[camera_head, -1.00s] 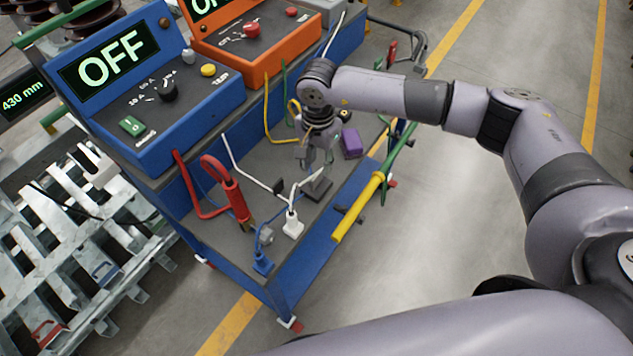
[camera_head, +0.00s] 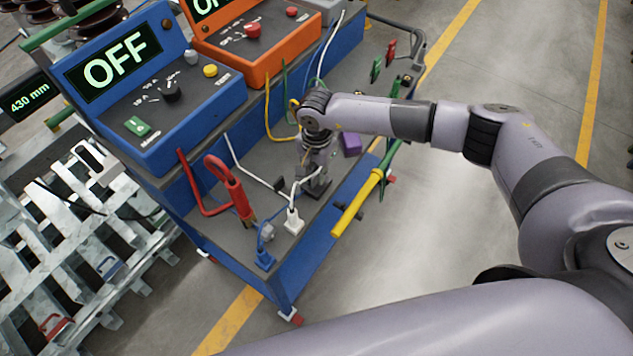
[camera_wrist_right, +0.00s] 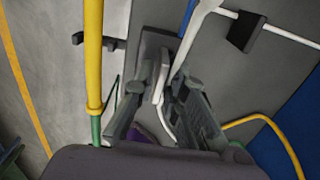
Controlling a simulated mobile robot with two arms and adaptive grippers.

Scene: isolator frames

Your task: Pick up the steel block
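The steel block (camera_head: 319,191) is a small dark grey piece on the grey top of the blue trolley (camera_head: 330,218), near its front edge. In the right wrist view the block (camera_wrist_right: 154,43) shows at the top, just past the fingertips, partly hidden by them. My right gripper (camera_head: 317,177) points down, directly over the block. In the right wrist view its fingers (camera_wrist_right: 160,88) are apart, with a light grey upright piece and white cable visible between them. I cannot tell whether the fingers touch the block. My left gripper is out of view.
A white plug (camera_head: 293,221) with cable and a blue plug (camera_head: 264,258) stand left of the gripper. A purple block (camera_head: 350,144) is behind. Blue and orange control boxes (camera_head: 165,95) (camera_head: 255,42) line the back.

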